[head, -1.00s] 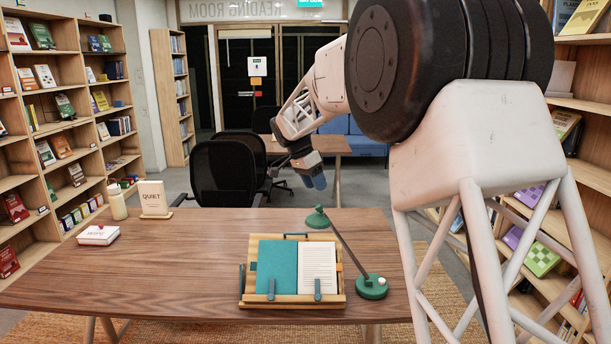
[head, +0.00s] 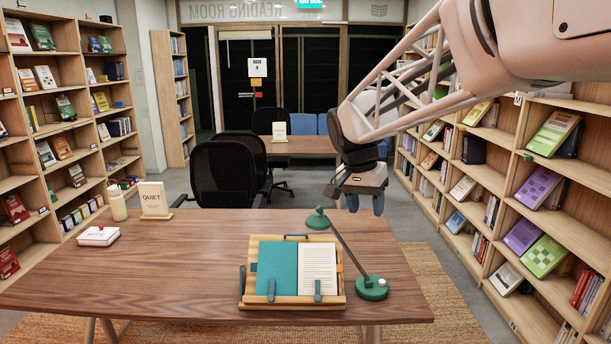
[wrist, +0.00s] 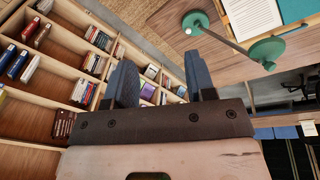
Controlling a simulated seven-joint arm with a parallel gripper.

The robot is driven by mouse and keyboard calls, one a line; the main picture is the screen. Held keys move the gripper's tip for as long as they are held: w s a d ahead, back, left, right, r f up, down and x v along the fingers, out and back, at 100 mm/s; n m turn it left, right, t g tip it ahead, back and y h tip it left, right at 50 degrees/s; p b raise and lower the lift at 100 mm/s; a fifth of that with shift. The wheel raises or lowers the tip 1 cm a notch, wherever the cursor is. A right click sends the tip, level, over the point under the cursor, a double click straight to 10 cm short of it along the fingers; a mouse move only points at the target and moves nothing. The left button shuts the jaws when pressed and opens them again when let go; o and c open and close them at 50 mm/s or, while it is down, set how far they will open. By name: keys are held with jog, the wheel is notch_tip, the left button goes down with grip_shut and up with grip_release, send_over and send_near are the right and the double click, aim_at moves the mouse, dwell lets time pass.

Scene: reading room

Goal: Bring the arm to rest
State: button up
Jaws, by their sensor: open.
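My gripper (head: 365,202) hangs in the air above the back right part of the wooden table (head: 190,265), to the right of the green lamp's head. Its two blue-grey fingers (wrist: 160,85) are spread apart in the wrist view, with nothing between them. My arm reaches in from the upper right of the head view, well above the table. No object is held.
A book stand (head: 292,285) with an open teal book and a green lamp (head: 371,288) stand at the table's front right. A bottle (head: 118,204), a QUIET sign (head: 154,198) and a small white box (head: 98,236) stand at left. Bookshelves (head: 560,205) line the right.

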jog(key=s+d+f+n, duration=0.1)
jog(key=s+f+n, duration=0.1)
jog(key=s, duration=0.8)
jog(key=s+d+f+n+t+y, duration=0.1)
jog(key=s+f, duration=0.3)
jog(key=s, duration=0.7)
jog(key=s+d+f+n+t+y, duration=0.1)
jog(key=s+d+f+n, duration=0.2)
jog(key=s, duration=0.7)
jog(key=shift+s+d+f, duration=0.15)
jog(key=shift+f, duration=0.25)
dwell(1.0)
